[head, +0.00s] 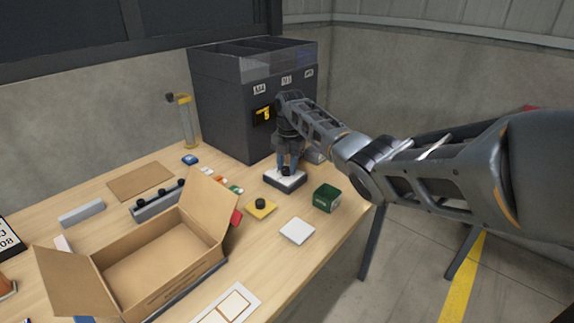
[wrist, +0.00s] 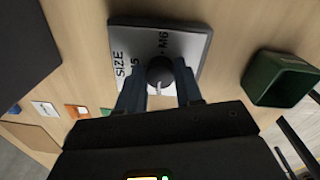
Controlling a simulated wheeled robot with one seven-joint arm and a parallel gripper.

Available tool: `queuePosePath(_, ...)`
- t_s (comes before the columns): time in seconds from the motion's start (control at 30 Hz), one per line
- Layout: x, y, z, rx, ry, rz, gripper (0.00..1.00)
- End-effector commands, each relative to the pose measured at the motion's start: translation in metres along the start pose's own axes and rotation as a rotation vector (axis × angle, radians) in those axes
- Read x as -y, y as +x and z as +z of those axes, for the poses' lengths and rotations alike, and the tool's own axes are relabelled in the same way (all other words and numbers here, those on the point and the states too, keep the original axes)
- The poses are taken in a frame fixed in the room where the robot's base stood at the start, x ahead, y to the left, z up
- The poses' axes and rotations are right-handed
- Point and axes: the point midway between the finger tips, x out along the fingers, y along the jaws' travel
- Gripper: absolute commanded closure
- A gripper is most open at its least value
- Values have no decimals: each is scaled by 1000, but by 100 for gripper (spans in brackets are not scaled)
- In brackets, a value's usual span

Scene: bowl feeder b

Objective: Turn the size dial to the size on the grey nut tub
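The size dial is a dark round knob (wrist: 160,71) on a white plate (wrist: 193,47) with a dark edge. The plate reads SIZE, with M6 at its right and a partly covered label ending in 5 at its left. A light pointer mark shows on the knob's near side. My gripper (wrist: 160,80) points down with one finger on each side of the knob; whether both fingers press on it is unclear. In the head view my gripper (head: 286,168) stands over the dial plate (head: 285,183). I cannot make out a grey nut tub with a readable size.
A green tub (head: 326,198) stands right of the dial. A yellow plate with a black knob (head: 261,208) and a white pad (head: 298,231) lie in front. An open cardboard box (head: 160,262) fills the near left. A dark feeder cabinet (head: 232,115) rises behind.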

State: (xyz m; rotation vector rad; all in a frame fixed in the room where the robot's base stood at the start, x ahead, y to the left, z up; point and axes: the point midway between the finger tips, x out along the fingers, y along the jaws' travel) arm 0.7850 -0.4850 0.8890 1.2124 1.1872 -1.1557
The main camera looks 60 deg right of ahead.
Motion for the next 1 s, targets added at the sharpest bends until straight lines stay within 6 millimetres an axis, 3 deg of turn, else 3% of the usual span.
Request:
queuePosePath(0.3,0,0,0,0,0,0,96)
queuePosePath(0.67,0,-1,0,3,58,0,96)
queuePosePath(1.0,0,-2,-1,13,306,1,96)
